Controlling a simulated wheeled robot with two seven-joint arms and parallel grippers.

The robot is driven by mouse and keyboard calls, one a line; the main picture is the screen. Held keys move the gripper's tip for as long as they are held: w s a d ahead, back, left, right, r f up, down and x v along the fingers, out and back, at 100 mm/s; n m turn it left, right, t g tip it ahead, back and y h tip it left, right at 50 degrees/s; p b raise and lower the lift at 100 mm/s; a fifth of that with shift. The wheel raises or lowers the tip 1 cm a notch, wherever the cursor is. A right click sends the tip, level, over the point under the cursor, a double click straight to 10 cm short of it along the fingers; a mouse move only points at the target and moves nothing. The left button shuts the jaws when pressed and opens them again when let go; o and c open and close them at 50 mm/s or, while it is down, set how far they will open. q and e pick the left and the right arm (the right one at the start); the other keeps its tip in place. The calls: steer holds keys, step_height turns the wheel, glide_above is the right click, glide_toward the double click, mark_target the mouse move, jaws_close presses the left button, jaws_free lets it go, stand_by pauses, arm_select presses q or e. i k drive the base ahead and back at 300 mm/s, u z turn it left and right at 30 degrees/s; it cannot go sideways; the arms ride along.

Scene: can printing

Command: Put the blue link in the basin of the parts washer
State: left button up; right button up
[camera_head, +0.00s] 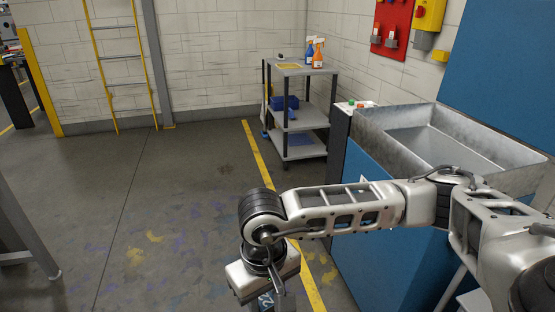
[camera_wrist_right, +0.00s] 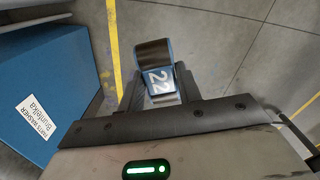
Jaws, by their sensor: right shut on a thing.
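The parts washer is a blue cabinet (camera_head: 385,235) at the right in the head view, with an open grey metal basin (camera_head: 365,125) on top. My right gripper (camera_wrist_right: 158,90) is shut on the blue link (camera_wrist_right: 160,83), which has a dark band at its far end and a white "22" on its face. In the head view my right gripper (camera_head: 268,292) hangs low over the floor, left of the washer and below its rim. Only a small bit of the link shows there, at the bottom edge. My left gripper is not in view.
A grey shelf cart (camera_head: 300,110) with spray bottles (camera_head: 318,54) stands behind the washer. A blue panel (camera_head: 505,75) rises behind the basin. In the wrist view the washer's labelled side (camera_wrist_right: 40,75) is at the left. The floor left of the washer is clear.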

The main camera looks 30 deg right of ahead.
mark_target(427, 160)
steer(key=z, duration=0.35)
steer(key=i, duration=1.9)
steer(key=z, duration=1)
